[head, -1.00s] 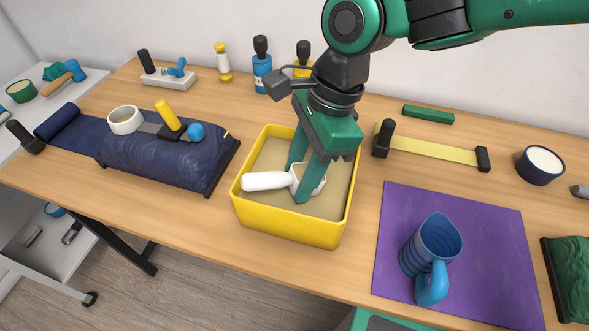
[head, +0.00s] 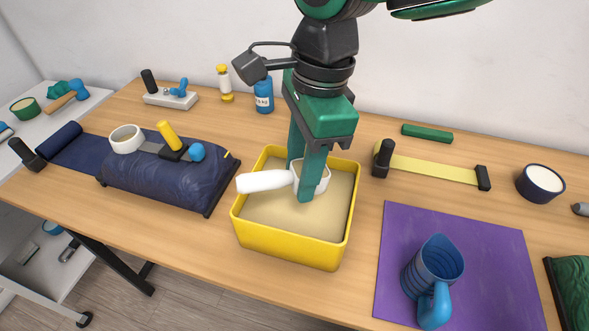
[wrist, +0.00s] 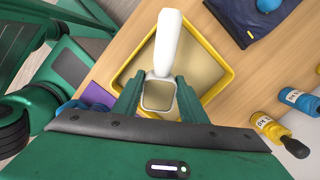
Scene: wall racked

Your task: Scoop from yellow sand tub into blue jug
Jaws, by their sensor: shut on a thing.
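The yellow tub (head: 290,246) of pale sand (head: 295,220) stands near the front middle of the table. My gripper (head: 306,190) is above the tub, shut on a white scoop (head: 265,181) whose handle points left in the head view. In the wrist view the scoop (wrist: 164,48) sits between the fingers, with sand-coloured material visible in its bowl (wrist: 158,95). The fingers hide part of the bowl in the head view. The blue jug (head: 433,272) stands upright on a purple mat (head: 488,249), right of the tub, with its handle toward the front.
A navy bag (head: 165,180) with tools on top lies left of the tub. A yellow strip with black ends (head: 430,169), a green bar (head: 427,133) and a dark-rimmed bowl (head: 541,183) are at the back right. A blue bottle (head: 264,96) stands behind the tub.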

